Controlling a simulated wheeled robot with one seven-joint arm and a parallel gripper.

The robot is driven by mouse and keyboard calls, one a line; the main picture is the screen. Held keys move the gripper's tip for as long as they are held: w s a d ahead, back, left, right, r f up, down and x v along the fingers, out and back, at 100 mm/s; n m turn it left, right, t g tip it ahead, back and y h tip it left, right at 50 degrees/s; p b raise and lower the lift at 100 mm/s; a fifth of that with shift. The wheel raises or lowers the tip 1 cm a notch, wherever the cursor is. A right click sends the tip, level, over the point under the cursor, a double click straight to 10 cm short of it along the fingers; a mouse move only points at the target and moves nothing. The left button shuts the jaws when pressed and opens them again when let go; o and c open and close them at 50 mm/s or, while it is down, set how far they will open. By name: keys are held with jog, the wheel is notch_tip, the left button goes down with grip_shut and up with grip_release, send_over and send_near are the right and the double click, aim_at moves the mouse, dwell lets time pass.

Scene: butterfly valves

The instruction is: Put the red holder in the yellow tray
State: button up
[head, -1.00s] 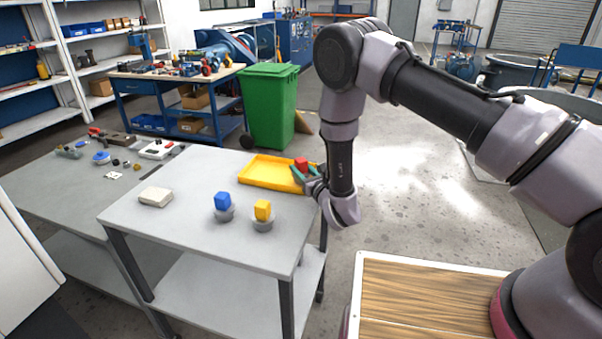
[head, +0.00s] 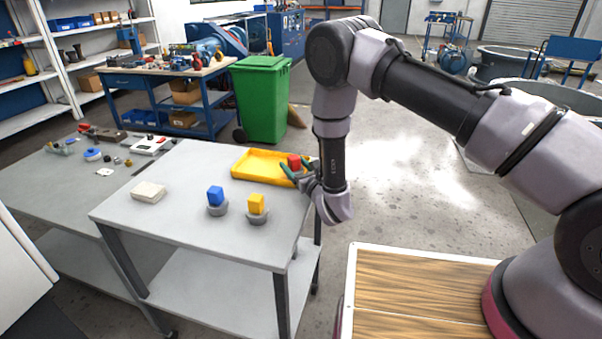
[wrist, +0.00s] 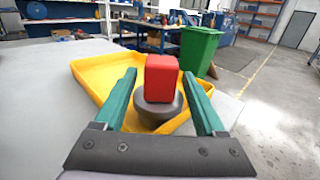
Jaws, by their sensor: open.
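The red holder, a red block (wrist: 160,78) on a round dark grey base, stands upright at the yellow tray's near end in the wrist view. Its red top (head: 294,162) also shows in the head view. The base overlaps the tray floor in the picture; its underside contact is hidden. The yellow tray (wrist: 92,68) is shallow and lies on the grey table; it also shows in the head view (head: 250,165). My gripper (head: 298,170) is open, its green fingers on either side of the red holder with gaps visible in the wrist view (wrist: 160,88).
A blue block (head: 215,196) and a yellow block (head: 256,203) stand on grey round bases near the table's front. A white box (head: 148,192) lies at the left. A green bin (head: 262,100) stands behind the table. The table's middle is clear.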

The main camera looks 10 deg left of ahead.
jog(key=v, duration=1.2)
jog(key=w+d+r+m+t+h, duration=0.1)
jog(key=w+d+r+m+h, duration=0.25)
jog(key=w+r+m, duration=0.35)
jog(key=w+d+r+m+t+h, duration=0.1)
jog(key=w+d+r+m+h, duration=0.25)
jog(key=w+r+m, duration=0.35)
jog(key=w+d+r+m+g+h, duration=0.2)
jog(key=d+r+m, duration=1.1)
jog(key=r+m, duration=0.25)
jog(key=s+d+r+m+g, duration=0.4)
jog(key=s+d+r+m, duration=0.65)
jog(key=s, duration=0.25)
jog(key=s+d+r+m+g, duration=0.1)
jog(key=s+m, duration=0.3)
jog(key=s, duration=0.5)
jog(key=s+d+r+m+g, duration=0.1)
jog(key=s+d+m, duration=0.3)
jog(key=s, duration=0.4)
jog(key=shift+s+r+g+h, duration=0.3)
jog(key=shift+s+r+g, duration=0.1)
jog(key=shift+r, duration=0.1)
jog(key=shift+w, duration=0.1)
